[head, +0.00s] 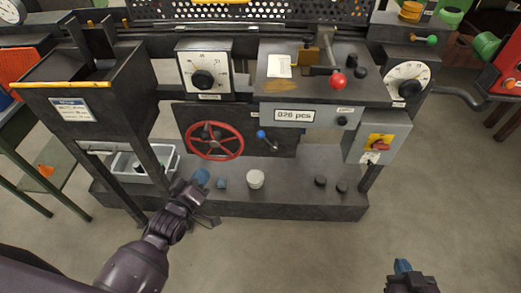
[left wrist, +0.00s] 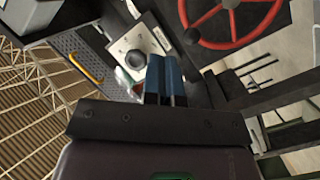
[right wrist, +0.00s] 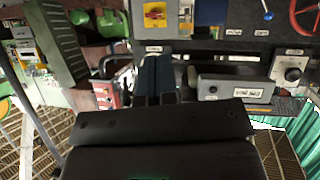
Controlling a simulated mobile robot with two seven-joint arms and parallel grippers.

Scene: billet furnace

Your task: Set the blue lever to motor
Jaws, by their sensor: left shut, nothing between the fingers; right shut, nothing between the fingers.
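The blue lever (head: 262,135) has a round blue knob on a short arm. It is on the dark front panel, just right of the red handwheel (head: 242,146). Its knob also shows at the top of the right wrist view (right wrist: 268,15), near small white labels too small to read. My left gripper (head: 202,177) is shut and empty, below and left of the lever, under the handwheel. Its blue fingers (left wrist: 165,78) are together in the left wrist view. My right gripper (head: 402,267) is shut and empty at the lower right, well away from the machine.
A counter box (head: 294,115) and a red-knobbed lever (head: 337,80) are above right. A yellow-plated red switch (head: 380,143) is at the right. A white cylinder (head: 255,179) stands on the base shelf. A grey bin (head: 155,170) is at the left. The floor in front is clear.

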